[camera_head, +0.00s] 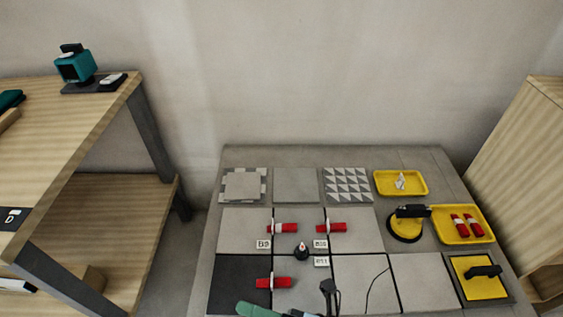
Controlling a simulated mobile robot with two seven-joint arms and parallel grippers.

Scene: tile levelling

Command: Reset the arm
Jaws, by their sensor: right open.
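My right gripper (328,294) shows at the bottom edge as a small dark shape above the tiles. It is open, and I see nothing held in it; most of it is cut off by the frame. My left gripper is not in view. Red levelling pieces lie at the tile joints: one at the upper left (284,228), one at the upper right (331,227) and one lower down (273,282). A small dark cone-shaped piece (302,251) stands between them. A green rounded thing (255,310) shows at the bottom edge; I cannot tell what it is.
Loose tiles, including a patterned one (347,185), lie along the back. Yellow trays (411,191) and (484,234), a round yellow tool (405,227) and a yellow square pad with black handle (479,286) stand at right. Wooden shelving (60,120) flanks the left, a wooden cabinet (520,150) the right.

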